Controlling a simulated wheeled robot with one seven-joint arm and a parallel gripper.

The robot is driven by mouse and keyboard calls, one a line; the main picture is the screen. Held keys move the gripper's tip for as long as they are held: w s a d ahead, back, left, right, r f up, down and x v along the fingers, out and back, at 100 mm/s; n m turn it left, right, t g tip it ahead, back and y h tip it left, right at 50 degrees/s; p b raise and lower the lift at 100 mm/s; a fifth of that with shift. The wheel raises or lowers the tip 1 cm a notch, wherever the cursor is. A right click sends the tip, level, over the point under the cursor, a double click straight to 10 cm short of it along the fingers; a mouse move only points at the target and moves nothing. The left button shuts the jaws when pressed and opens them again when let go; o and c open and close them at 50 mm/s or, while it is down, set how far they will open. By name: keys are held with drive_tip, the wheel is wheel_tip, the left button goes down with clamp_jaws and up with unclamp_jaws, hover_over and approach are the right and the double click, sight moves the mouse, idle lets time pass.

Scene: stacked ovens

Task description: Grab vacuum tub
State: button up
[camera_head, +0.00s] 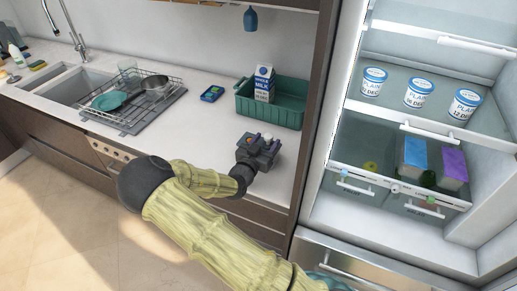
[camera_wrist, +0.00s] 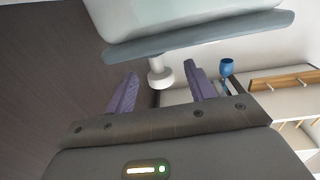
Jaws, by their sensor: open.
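In the wrist view, a pale grey tub (camera_wrist: 180,14) with a blue-grey rim and a white knob fills the top of the picture, cut off by the edge. I take it for the vacuum tub. The knob (camera_wrist: 160,74) shows between my gripper's (camera_wrist: 161,70) two purple fingers, with a gap on each side. The fingers are apart and hold nothing. In the head view my gripper (camera_head: 265,142) is over the counter's front part, in front of the green crate. I cannot make out the tub there.
The green crate (camera_head: 275,116) with a milk carton (camera_head: 263,83) stands behind my gripper. A blue device (camera_head: 212,93) and a dish rack (camera_head: 120,112) are to its left. An open fridge with labelled yogurt pots (camera_head: 419,92) is at right. Counter between rack and crate is mostly bare.

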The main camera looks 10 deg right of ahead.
drive_tip(key=shift+x, duration=1.2)
clamp_jaws()
